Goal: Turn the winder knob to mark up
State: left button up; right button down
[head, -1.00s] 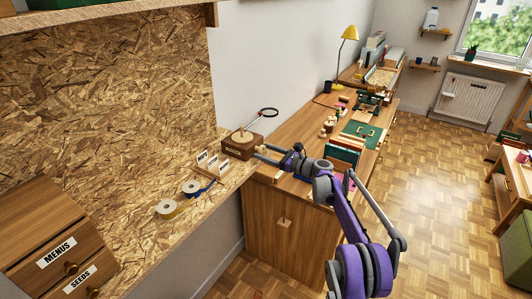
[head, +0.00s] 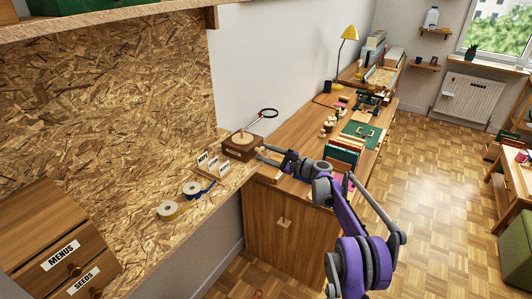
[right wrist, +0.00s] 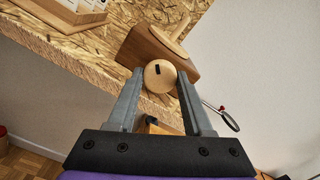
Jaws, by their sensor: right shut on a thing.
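The winder is a brown wooden box (head: 241,146) with a pale round base and peg on top, standing at the shelf's right end. In the right wrist view its round pale wooden knob (right wrist: 160,77) faces the camera and bears a short dark mark (right wrist: 158,68). The mark lies near the knob's upper edge in that picture, where the box itself looks tilted. My right gripper (head: 258,153) is shut on the knob, one finger on each side, as the right wrist view (right wrist: 160,84) shows. My left gripper is out of view.
Blue and yellow tape rolls (head: 192,189) and a small card holder (head: 212,165) stand left of the winder on the shelf. A magnifier (head: 268,114) shows behind it. A desk (head: 290,126) with books lies to the right.

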dwell(0.3)
jog(key=shift+c, duration=1.5)
grip_release()
